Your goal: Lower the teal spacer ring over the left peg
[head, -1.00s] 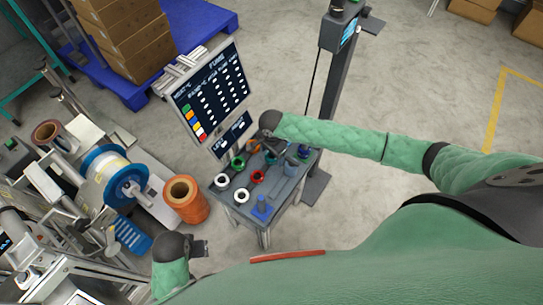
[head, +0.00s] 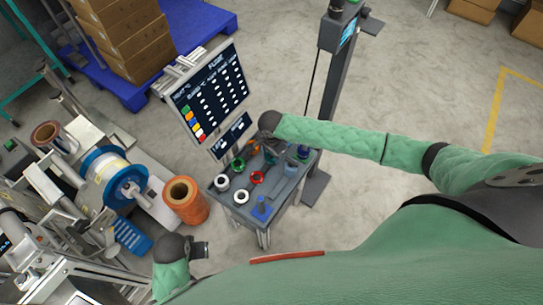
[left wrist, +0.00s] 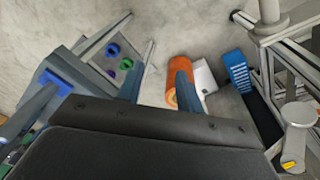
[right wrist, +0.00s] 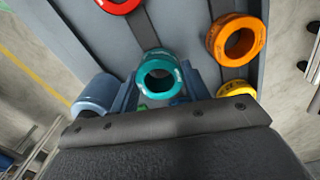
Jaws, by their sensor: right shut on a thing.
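The teal spacer ring (right wrist: 160,75) is between the fingers of my right gripper (right wrist: 158,90) in the right wrist view, with its hole showing. My right gripper (head: 272,148) is over the far side of the small grey table (head: 240,212) in the head view, and the ring is hard to make out there. I cannot tell for sure which post is the left peg or whether the ring touches it. My left gripper (head: 200,250) is away from the table; its fingers (left wrist: 158,88) are apart and empty in the left wrist view.
Red (right wrist: 118,3), orange (right wrist: 237,40) and yellow (right wrist: 236,88) rings lie near the teal one. A blue-grey cylinder (right wrist: 96,94) stands left of it. White rings (head: 222,182) and a blue stand (head: 262,209) are on the table. An orange roll (head: 184,200) stands to its left.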

